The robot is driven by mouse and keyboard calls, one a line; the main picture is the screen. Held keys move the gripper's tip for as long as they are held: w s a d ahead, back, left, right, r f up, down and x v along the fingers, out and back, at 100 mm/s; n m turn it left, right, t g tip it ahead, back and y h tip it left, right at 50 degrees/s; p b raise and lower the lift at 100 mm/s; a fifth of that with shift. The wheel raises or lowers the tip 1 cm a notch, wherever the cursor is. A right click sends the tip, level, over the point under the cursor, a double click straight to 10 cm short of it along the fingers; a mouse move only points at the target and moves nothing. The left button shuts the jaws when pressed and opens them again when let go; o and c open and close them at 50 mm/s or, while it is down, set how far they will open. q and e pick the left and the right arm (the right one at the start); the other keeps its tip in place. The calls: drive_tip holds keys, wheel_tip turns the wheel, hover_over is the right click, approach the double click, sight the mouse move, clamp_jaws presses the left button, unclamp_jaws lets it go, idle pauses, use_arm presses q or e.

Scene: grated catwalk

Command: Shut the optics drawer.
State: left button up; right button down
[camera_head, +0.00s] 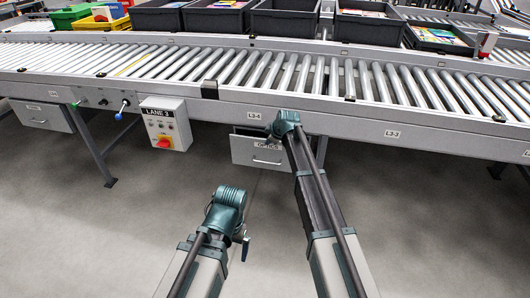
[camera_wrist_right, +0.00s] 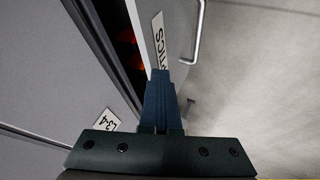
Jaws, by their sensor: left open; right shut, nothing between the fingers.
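The optics drawer (camera_head: 258,154) hangs under the conveyor, a grey front with an OPTICS label and a bar handle (camera_head: 267,162). It stands partly open: in the right wrist view a dark gap with red items shows behind its front (camera_wrist_right: 178,25). My right gripper (camera_head: 273,141) is shut and empty at the top edge of the drawer front. In the right wrist view its fingertips (camera_wrist_right: 161,73) overlap the end of the label; I cannot tell whether they touch. My left gripper (camera_head: 245,246) is open and empty, low over the floor, apart from the drawer.
The roller conveyor (camera_head: 330,75) runs above the drawer, with grey bins (camera_head: 285,20) behind. Another drawer (camera_head: 40,115) is farther left. The floor in front is clear.

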drive_tip(key=w, duration=0.1)
drive_tip(key=w+d, duration=0.1)
drive_tip(key=w, duration=0.3)
drive_tip(key=shift+d, duration=0.35)
drive_tip(key=shift+w+r, duration=0.1)
drive_tip(key=shift+w, duration=0.05)
use_arm(q)
wheel_tip(320, 180, up, 8)
drive_tip(key=d+p, duration=0.1)
drive_tip(key=p, duration=0.7)
use_arm(e)
drive_tip(key=s+r, duration=0.8)
drive_tip(key=s, duration=0.2)
drive_tip(key=shift+d, duration=0.35)
use_arm(q)
drive_tip(key=shift+s, duration=0.1)
use_arm(e)
drive_tip(key=shift+f, duration=0.1)
